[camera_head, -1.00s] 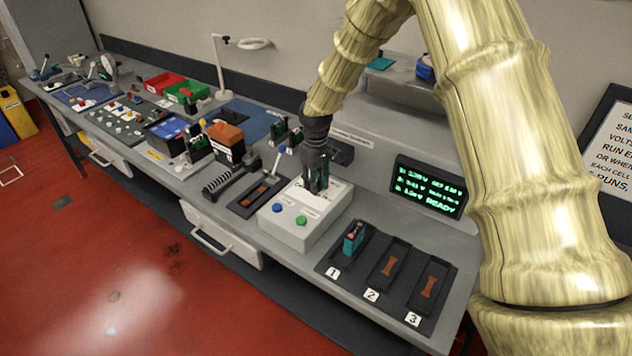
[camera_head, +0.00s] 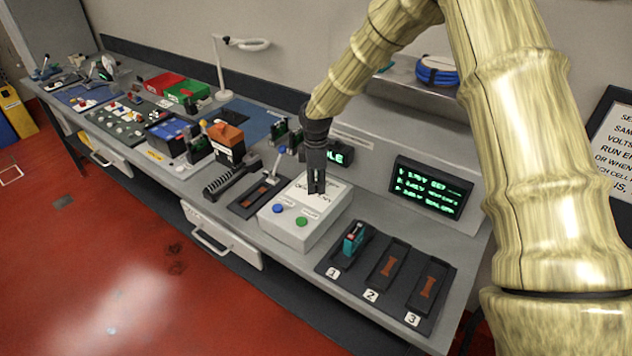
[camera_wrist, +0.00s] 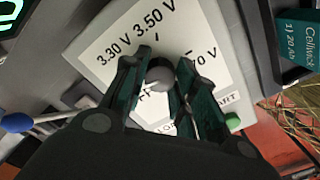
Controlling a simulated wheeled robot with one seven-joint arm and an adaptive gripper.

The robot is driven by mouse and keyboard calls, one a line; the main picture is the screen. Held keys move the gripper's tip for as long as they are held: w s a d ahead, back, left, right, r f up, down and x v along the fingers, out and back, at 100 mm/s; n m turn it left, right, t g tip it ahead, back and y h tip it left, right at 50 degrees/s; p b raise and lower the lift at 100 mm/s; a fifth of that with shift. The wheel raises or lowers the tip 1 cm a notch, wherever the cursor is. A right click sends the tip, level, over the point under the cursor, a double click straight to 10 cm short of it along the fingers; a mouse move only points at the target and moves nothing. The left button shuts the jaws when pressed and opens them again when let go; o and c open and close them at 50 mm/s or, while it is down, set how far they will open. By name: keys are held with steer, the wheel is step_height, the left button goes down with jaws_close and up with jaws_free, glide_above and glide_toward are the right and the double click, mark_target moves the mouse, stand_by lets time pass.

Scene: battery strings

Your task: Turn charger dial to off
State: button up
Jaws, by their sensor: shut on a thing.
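The charger (camera_head: 310,232) is a pale grey box on the bench, with a blue button (camera_head: 278,208) and a green button (camera_head: 301,221) on its front. Its dial (camera_wrist: 160,74) is a small grey round knob on a white label with 3.30 V, 3.50 V and a partly covered 70 V mark. An "FF" ending shows below the dial, partly hidden. My gripper (camera_head: 316,190) points down over the charger's top. In the wrist view its two dark green fingers (camera_wrist: 161,88) stand on either side of the dial and are shut on it. The dial's pointer is unclear.
A black tray with bays 1, 2 and 3 (camera_head: 378,306) sits right of the charger; a teal cell (camera_head: 354,238) stands in bay 1. A green-text display (camera_head: 432,187) is behind. A blue-knobbed lever (camera_head: 281,150) stands close to the charger's left.

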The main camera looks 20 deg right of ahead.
mark_target(317, 183)
steer(key=shift+w+r+n, duration=0.1)
steer(key=shift+n, duration=0.5)
steer(key=o, duration=1.1)
steer(key=shift+c, duration=0.2)
step_height(317, 183, up, 12)
steer(key=shift+d, duration=0.1)
